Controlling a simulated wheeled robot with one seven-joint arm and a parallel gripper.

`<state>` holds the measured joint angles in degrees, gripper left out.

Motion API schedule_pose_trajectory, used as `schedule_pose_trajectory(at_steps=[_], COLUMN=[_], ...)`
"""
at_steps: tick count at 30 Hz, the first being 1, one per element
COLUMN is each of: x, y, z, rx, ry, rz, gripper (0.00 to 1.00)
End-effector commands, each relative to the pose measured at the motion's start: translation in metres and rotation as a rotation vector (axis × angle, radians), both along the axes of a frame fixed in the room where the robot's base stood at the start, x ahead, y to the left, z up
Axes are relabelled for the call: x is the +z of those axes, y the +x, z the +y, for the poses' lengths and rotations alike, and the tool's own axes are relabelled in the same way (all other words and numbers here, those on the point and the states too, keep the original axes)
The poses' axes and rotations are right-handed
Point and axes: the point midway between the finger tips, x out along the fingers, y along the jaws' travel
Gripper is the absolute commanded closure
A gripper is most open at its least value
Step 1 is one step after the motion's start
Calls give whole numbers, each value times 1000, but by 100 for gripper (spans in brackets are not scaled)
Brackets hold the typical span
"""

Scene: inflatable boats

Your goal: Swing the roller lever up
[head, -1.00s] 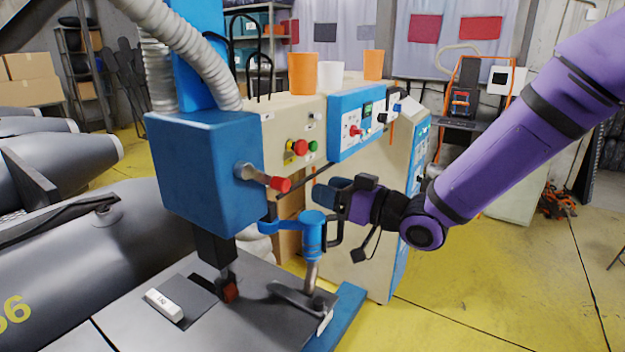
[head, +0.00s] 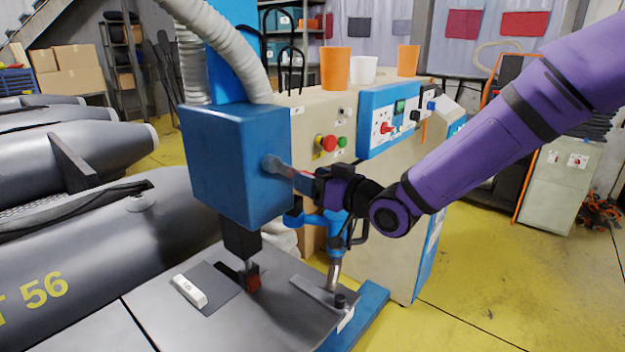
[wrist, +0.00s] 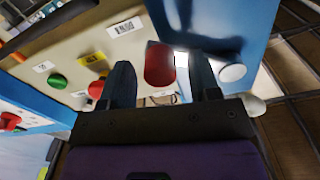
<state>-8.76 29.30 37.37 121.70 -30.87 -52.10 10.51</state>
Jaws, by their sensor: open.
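The roller lever (head: 284,169) sticks out from the side of the blue machine head (head: 235,160) and slants down to the right. In the head view its red knob is hidden behind my gripper (head: 308,182), which is at the lever's outer end. In the wrist view the red knob (wrist: 159,64) stands between the two dark fingertips of my gripper (wrist: 164,80). The fingers are apart, with a gap showing on each side of the knob, clearer on the right.
A beige control cabinet (head: 300,115) with red and green buttons stands behind the lever. A blue arm with a swivel post (head: 333,270) is just below my gripper. Grey inflatable boats (head: 70,240) lie at the left.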

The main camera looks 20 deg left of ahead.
Motion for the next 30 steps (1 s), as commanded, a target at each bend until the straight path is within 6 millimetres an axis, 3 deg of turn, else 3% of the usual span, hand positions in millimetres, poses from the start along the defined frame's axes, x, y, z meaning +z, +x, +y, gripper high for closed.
schedule_pose_trajectory(at_steps=[10, 15, 18, 30], x=[0, 0, 0, 5], y=[1, 1, 1, 5], z=[3, 3, 3, 2], rx=[0, 0, 0, -1], ry=[0, 0, 0, -27], rz=[0, 0, 0, -64], gripper=[43, 82, 100, 100])
